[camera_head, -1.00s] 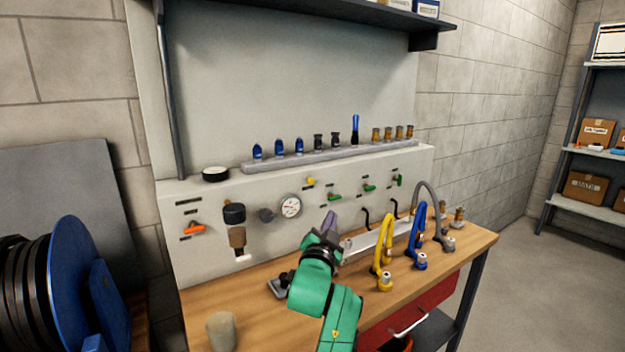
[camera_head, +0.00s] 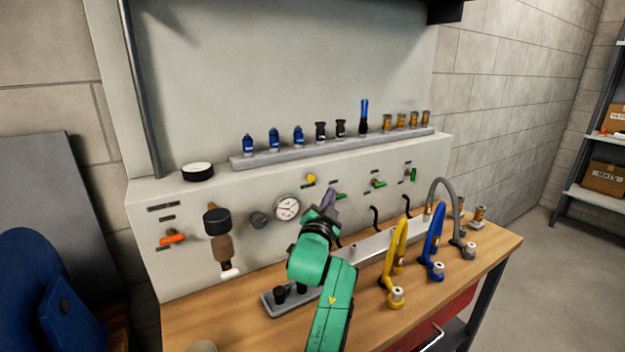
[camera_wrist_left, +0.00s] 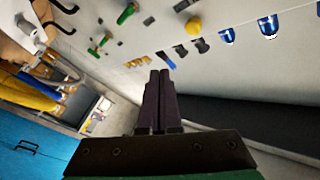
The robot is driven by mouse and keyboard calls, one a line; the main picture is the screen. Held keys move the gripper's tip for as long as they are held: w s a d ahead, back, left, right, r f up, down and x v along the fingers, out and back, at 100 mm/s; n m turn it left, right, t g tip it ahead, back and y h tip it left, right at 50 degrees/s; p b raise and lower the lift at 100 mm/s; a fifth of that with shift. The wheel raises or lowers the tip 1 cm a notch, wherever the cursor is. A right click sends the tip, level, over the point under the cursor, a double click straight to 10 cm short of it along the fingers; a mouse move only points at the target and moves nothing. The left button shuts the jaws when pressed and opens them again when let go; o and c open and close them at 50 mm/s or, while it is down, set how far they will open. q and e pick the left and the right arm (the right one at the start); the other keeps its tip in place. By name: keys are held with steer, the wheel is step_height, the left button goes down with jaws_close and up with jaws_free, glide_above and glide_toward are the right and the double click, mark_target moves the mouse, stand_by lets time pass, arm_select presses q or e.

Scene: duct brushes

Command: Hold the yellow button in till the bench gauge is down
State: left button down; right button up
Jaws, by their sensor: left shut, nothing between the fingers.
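The yellow button (camera_head: 311,179) sticks out of the upright grey panel, above and right of the round bench gauge (camera_head: 287,208). The gauge has a white face; its needle is too small to read surely. In the left wrist view the yellow button (camera_wrist_left: 193,25) is ahead of the fingers and a little to the right. My left gripper (camera_head: 329,198) is shut and empty, just below and right of the button in the head view. In the left wrist view its dark fingertips (camera_wrist_left: 160,76) are together and appear apart from the button. My right gripper is not in view.
Green valve handles (camera_head: 378,183) lie right of the button, and an orange handle (camera_head: 172,239) lies left. A rail (camera_head: 330,147) of fittings runs along the panel top. Yellow (camera_head: 397,250) and blue (camera_head: 433,240) hoses stand on the wooden bench (camera_head: 235,330).

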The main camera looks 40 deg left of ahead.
mark_target(311, 178)
arm_select(q)
steer(key=w+a, duration=0.1)
steer(key=a, duration=0.5)
steer(key=shift+w, duration=0.25)
steer(key=shift+r+p, duration=0.1)
steer(key=shift+p, duration=0.2)
stand_by(1.4)
steer(key=shift+w+a, duration=0.15)
steer(key=shift+a, duration=0.2)
steer(key=shift+w+a, duration=0.15)
steer(key=shift+a, duration=0.35)
stand_by(0.6)
stand_by(1.7)
steer(key=shift+s+d, duration=0.3)
steer(key=shift+d, duration=0.6)
